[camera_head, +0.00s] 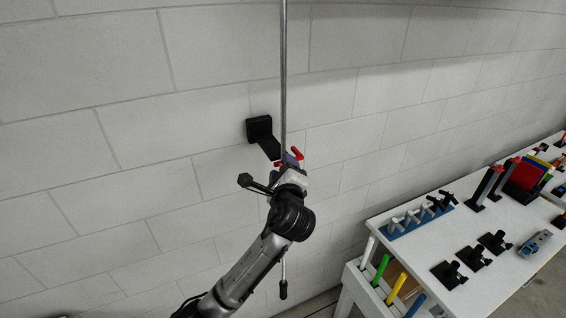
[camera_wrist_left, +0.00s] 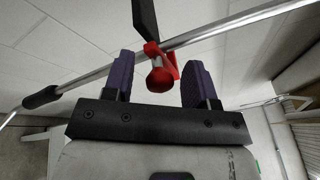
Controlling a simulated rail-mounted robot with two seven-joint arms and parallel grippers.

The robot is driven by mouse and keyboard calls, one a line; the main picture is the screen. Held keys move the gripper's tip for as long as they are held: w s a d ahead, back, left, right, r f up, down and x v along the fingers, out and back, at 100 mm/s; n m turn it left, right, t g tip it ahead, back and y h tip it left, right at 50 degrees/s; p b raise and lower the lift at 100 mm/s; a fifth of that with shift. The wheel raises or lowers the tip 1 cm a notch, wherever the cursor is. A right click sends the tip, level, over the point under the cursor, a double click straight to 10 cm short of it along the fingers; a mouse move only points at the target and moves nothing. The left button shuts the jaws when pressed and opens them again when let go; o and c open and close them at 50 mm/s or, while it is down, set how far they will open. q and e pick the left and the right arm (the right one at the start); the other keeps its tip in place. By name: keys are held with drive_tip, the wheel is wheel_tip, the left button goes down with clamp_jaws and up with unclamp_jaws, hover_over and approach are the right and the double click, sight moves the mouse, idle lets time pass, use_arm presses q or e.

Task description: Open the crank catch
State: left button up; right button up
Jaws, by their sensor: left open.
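The crank catch is a red part (camera_head: 297,153) on a black wall bracket (camera_head: 260,130), at a long metal crank rod (camera_head: 283,80) that runs down the wall. In the left wrist view the red catch (camera_wrist_left: 160,74), with a round red knob, lies against the rod (camera_wrist_left: 215,33). My left gripper (camera_head: 290,162) is at the catch and partly hides it in the head view. Its two purple fingers (camera_wrist_left: 158,68) are open, one on each side of the red knob, with gaps visible. The crank's black hand grip (camera_head: 283,290) hangs below. My right gripper is not in view.
A white table (camera_head: 400,262) at the right holds black fixtures (camera_head: 474,257), a blue rack (camera_head: 415,218) and coloured blocks. A lower white shelf with coloured handles (camera_head: 396,287) stands at its left end. The pale block wall (camera_head: 130,90) behind the rod is otherwise bare.

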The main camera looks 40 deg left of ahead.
use_arm(q)
drive_tip(key=shift+x, duration=0.85)
clamp_jaws()
drive_tip(key=shift+f, duration=0.1)
